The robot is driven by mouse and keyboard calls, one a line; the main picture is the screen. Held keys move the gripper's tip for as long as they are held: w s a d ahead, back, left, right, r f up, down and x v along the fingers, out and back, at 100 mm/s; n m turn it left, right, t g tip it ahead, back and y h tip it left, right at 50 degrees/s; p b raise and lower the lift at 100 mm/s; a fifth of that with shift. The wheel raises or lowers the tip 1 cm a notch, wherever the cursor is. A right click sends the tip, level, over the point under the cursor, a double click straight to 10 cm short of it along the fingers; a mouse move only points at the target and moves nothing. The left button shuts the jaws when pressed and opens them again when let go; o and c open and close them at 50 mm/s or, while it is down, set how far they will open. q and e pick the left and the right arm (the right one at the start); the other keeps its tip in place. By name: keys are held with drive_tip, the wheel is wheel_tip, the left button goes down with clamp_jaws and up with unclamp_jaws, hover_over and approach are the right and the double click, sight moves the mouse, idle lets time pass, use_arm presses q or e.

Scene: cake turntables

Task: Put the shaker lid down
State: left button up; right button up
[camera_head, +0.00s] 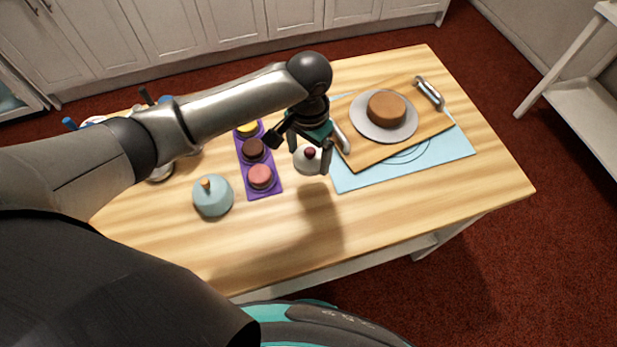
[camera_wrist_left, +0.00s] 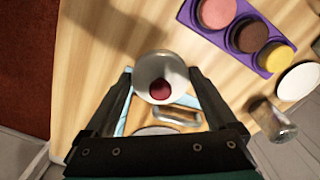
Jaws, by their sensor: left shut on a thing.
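In the left wrist view the gripper (camera_wrist_left: 160,78) is shut on the lid. Whether the lid's underside touches the table I cannot tell. My right gripper is not in view.
A purple tray (camera_head: 243,170) with several coloured cakes is left of the lid. A light-blue dome (camera_head: 213,197) stands front left. A blue mat (camera_head: 345,181) bears a wooden board (camera_head: 361,159) with a plated brown cake (camera_head: 387,108). The front right of the wooden table (camera_head: 400,215) is clear.

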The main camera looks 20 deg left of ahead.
use_arm(q)
drive_tip(key=b, duration=0.1)
hover_over(308, 184)
wheel_tip(308, 184, down, 5)
drive_tip(key=shift+d+f, duration=0.1)
drive_tip(key=shift+f, duration=0.1)
drive_tip(key=shift+f+b, duration=0.55)
drive_tip(key=shift+f, duration=1.55)
drive_tip(key=o, duration=1)
drive_tip(key=shift+f, duration=0.1)
drive_tip(key=shift+c, duration=0.2)
wheel_tip(308, 184, up, 12)
drive_tip(key=p, duration=0.3)
